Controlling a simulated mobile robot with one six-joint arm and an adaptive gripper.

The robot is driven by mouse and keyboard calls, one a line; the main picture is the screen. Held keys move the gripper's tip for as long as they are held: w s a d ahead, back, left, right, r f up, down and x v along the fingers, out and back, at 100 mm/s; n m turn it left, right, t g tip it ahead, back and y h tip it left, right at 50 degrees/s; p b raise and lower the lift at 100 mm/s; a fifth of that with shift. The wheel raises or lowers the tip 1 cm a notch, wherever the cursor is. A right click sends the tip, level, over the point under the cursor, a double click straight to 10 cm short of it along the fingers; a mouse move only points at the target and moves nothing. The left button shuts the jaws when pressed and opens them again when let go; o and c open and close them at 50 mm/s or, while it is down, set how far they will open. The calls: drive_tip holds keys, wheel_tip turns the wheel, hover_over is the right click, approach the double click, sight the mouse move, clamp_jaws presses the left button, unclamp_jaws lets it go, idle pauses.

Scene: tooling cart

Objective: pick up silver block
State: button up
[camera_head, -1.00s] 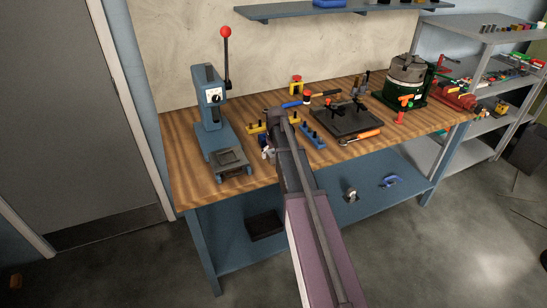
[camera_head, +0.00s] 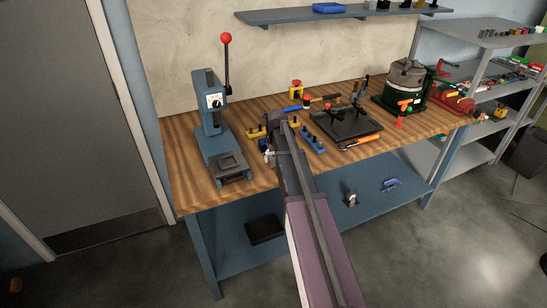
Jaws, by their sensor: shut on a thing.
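My arm reaches from the bottom of the view over the wooden workbench. My gripper (camera_head: 268,155) is at its far end, small and partly hidden by my own arm. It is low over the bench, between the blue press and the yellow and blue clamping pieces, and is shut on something. Pale silver-grey surfaces show at the gripper, but I cannot clearly separate the silver block from the fingers. Whether the block touches the bench cannot be seen.
A blue arbor press (camera_head: 213,125) with a red-knobbed lever stands left. Yellow (camera_head: 255,132) and blue (camera_head: 312,138) clamping pieces lie close to my arm. A dark plate (camera_head: 346,126) and a green machine (camera_head: 404,88) stand right. Bare wood (camera_head: 190,155) shows at the left.

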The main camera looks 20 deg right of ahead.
sight(273, 157)
drive_tip(key=shift+r+p, duration=0.65)
drive_tip(key=shift+r, duration=0.2)
drive_tip(key=shift+s+a+r+p, duration=0.1)
drive_tip(key=shift+s+r+p, duration=0.2)
drive_tip(key=shift+r+p, duration=0.35)
drive_tip(key=s+a+r, duration=0.1)
drive_tip(key=s+a, duration=0.2)
drive_tip(key=s, duration=1.2)
drive_tip(key=shift+a+p, duration=0.2)
drive_tip(key=shift+p, duration=0.25)
drive_tip(key=w+a+r+p, duration=0.3)
drive_tip(key=w+a, duration=0.4)
drive_tip(key=w, duration=0.2)
drive_tip(key=w+a+r+p, duration=0.3)
drive_tip(key=w+a, duration=0.3)
drive_tip(key=w, duration=0.4)
drive_tip(key=shift+a+r+p, duration=0.25)
drive_tip(key=shift+a+p, duration=0.05)
drive_tip(key=shift+a, duration=0.1)
drive_tip(key=shift+f, duration=0.1)
